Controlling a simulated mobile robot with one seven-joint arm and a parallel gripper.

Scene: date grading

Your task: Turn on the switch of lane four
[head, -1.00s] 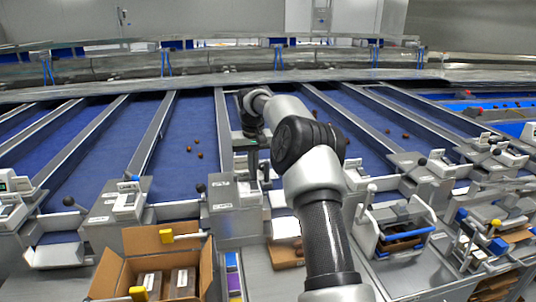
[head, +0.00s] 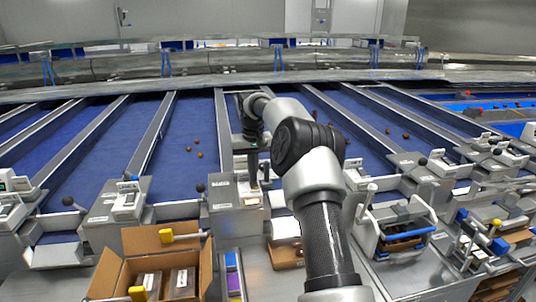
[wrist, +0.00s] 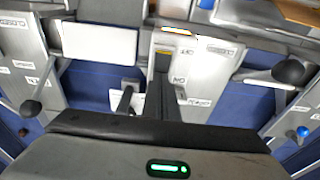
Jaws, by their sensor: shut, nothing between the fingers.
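My gripper (wrist: 162,100) is shut and empty. In the wrist view its fingers point at a pale switch box (wrist: 195,70) with small labels and an orange-lit strip. The fingertips overlap the box's near part; I cannot tell whether they touch it. In the head view my gripper (head: 264,180) hangs over the grey lane-end housing (head: 236,195), partly hidden by my arm. A lever with a black ball knob (head: 200,188) stands left of this housing. The switch itself and the lane number are too small or hidden to read.
Blue belts (head: 195,125) with scattered dates run between metal dividers. An open cardboard box (head: 130,240) holding packs stands at front left. Black-knobbed levers (wrist: 287,70) flank the box in the wrist view. A blue-handled tray unit (head: 405,235) stands right.

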